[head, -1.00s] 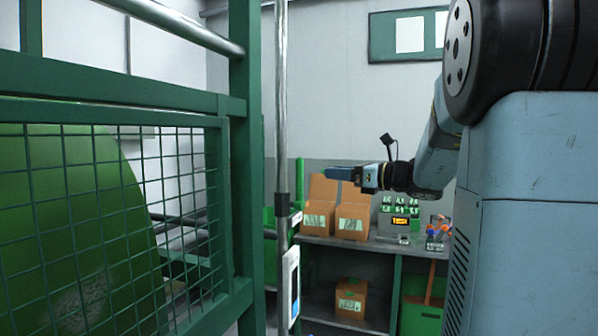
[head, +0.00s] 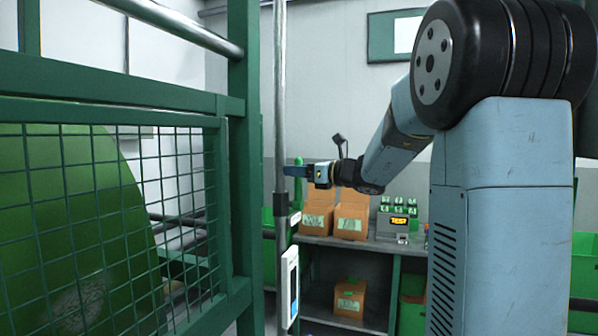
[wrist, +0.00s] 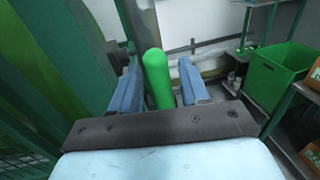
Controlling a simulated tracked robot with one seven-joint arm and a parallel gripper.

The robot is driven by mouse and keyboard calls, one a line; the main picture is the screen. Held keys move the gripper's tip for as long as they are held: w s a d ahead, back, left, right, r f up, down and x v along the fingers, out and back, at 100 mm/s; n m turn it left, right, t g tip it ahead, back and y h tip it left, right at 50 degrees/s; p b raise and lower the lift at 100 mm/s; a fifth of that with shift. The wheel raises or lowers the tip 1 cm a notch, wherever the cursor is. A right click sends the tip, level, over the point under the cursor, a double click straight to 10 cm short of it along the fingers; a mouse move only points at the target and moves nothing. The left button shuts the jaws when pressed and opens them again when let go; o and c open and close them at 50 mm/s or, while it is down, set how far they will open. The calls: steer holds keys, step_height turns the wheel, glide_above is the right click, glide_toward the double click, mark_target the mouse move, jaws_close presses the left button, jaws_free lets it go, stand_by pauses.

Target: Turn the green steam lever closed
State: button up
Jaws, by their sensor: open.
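The green steam lever (wrist: 157,78) is an upright rounded bar in the middle of the wrist view. My gripper (wrist: 158,84) is open, with one blue finger on each side of the lever. Gaps show on both sides, so the fingers look apart from it. In the head view my gripper (head: 294,171) is beside the grey vertical pipe, and the lever's green top (head: 298,161) shows just above the fingers. The lever's lower part is hidden by the gripper in the wrist view.
The grey vertical pipe (head: 281,100) and green mesh guard (head: 110,190) stand close on the left. Cardboard boxes (head: 350,218) and a test unit (head: 398,219) sit on a bench behind. A green bin (wrist: 280,70) is at right in the wrist view.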

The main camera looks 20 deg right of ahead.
jaws_close()
stand_by(0.3)
steer(key=shift+d, duration=0.1)
